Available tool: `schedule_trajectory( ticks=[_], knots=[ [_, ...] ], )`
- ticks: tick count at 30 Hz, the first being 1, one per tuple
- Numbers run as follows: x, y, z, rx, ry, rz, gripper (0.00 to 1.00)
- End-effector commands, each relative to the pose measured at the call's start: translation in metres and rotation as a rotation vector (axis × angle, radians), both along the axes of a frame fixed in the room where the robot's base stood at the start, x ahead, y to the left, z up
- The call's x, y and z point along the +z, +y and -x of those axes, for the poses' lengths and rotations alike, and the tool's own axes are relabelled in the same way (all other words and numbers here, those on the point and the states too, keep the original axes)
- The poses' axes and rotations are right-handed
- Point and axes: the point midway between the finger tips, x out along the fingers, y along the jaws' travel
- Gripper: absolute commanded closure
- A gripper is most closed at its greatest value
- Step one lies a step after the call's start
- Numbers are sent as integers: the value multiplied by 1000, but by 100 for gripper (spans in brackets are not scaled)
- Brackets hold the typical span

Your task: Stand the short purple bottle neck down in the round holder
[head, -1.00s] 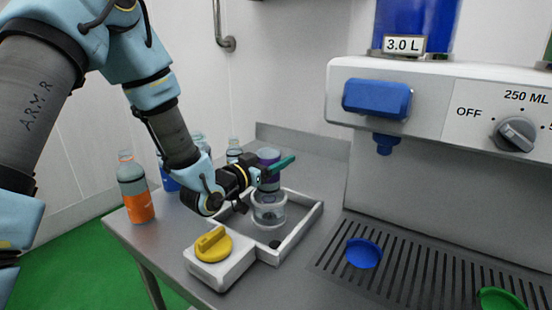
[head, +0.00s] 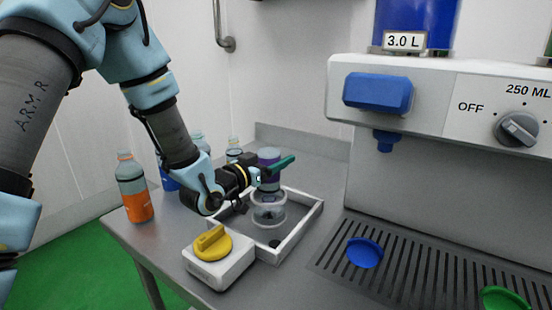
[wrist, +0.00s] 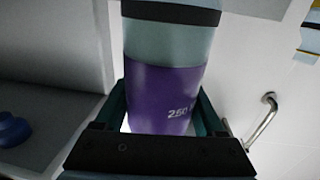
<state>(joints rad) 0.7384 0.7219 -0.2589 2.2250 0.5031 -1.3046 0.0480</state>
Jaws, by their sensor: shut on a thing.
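The short purple bottle (head: 268,156) is upside down, its purple band high and its clear part below. My gripper (head: 274,168) is shut on it from the left, with teal fingers on either side. In the wrist view the purple label (wrist: 160,98) fills the space between the fingers, with a clear part and a dark band above it in the picture. The round holder (head: 269,212), a clear ring, stands in the white-rimmed tray directly under the bottle. The neck is at or just above the holder's rim; I cannot tell whether it is inside.
An orange-labelled bottle (head: 134,190) and other bottles stand at the table's left. A white box with a yellow knob (head: 212,243) is in front of the tray (head: 302,222). The dispenser (head: 440,100) and its drip grate with a blue cap (head: 364,253) are on the right.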

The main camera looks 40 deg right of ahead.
Motion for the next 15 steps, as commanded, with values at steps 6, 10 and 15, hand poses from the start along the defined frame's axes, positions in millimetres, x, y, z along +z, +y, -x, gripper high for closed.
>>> schedule_trajectory(
  ticks=[6, 10, 15],
  knots=[
    [-13, 0, 0, 0, 0, 0, 89],
    [-18, 0, 0, 0, 0, 0, 89],
    [-26, 0, 0, 0, 0, 0, 89]
  ],
)
